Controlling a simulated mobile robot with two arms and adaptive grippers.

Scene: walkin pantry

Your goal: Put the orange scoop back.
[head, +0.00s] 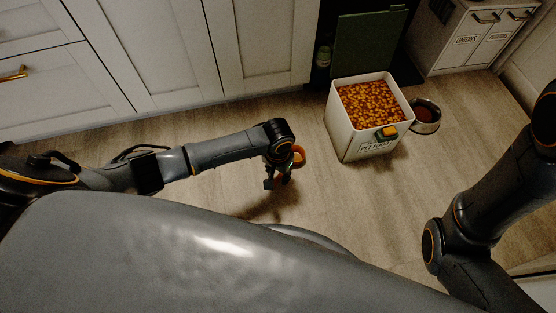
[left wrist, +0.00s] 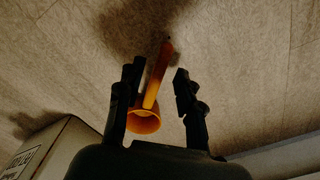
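The orange scoop (head: 299,154) shows just right of my left wrist in the head view, partly hidden by the gripper. In the left wrist view the scoop's round cup (left wrist: 144,121) is near the palm and its handle points away between the fingers. My left gripper (head: 277,182) points down over the floor. Its fingers (left wrist: 159,80) are apart, with the handle close to the left finger and a gap to the right one. I cannot tell whether the scoop touches the floor. A white bin (head: 349,139) full of orange-brown kibble stands open to the right. My right gripper is out of view.
A metal bowl (head: 425,117) stands right of the bin. A dark green panel (head: 368,45) is behind it. White cabinets (head: 160,50) line the back. Floor between left gripper and bin is clear.

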